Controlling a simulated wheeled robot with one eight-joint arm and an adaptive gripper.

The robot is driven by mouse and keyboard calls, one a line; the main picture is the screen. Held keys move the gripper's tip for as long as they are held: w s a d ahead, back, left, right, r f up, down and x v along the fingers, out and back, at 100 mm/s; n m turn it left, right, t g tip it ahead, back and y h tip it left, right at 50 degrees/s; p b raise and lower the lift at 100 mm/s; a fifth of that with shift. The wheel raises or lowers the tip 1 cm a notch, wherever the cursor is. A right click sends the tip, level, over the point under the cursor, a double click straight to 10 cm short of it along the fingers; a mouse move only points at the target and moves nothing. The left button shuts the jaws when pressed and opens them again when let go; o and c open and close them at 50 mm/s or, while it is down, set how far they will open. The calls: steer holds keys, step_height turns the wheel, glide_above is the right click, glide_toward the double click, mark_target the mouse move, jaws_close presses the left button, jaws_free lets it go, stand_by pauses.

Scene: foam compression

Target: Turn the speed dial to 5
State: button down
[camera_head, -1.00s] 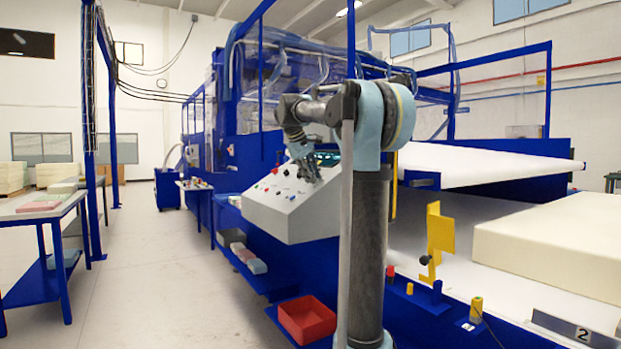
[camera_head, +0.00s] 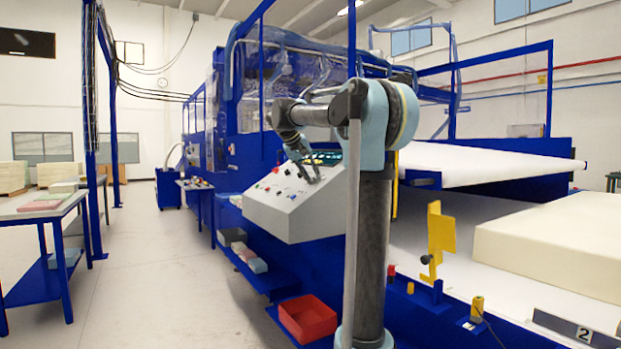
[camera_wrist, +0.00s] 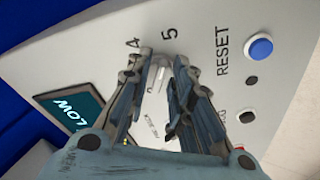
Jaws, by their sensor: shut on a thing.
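The speed dial (camera_wrist: 158,76) shows as a small pale grey knob between my fingertips in the wrist view. My gripper (camera_wrist: 160,66) is shut on it, one finger on each side. In the head view my gripper (camera_head: 314,178) is down on the sloping grey control panel (camera_head: 285,217); the dial is too small to make out there.
A blue button (camera_wrist: 259,49) marked RESET and a dark display (camera_wrist: 72,112) reading LOW, upside down, flank the dial. A red bin (camera_head: 307,320) stands below the panel. A cream foam block (camera_head: 560,240) lies at right.

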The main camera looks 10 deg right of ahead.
steer(key=shift+s+a+f, duration=0.1)
stand_by(0.5)
steer(key=c, duration=1.7)
jaws_free()
steer(key=v, duration=1.2)
steer(key=s+d+f+y, duration=0.2)
steer(key=s+f, duration=1)
steer(key=f, duration=0.4)
steer(key=s+d+f+g+y, duration=0.1)
steer(key=s+d+f+y, duration=0.1)
steer(key=s+f, duration=1.1)
steer(key=s+d+f+n+g+y, duration=0.1)
steer(key=s+d+f+y, duration=0.1)
steer(key=s+f, duration=1.1)
steer(key=shift+s+x, duration=0.25)
steer(key=shift+x, duration=1)
steer(key=shift+s+x, duration=0.3)
steer(key=shift+x, duration=1)
steer(key=shift+s+x, duration=0.25)
steer(key=shift+x, duration=1)
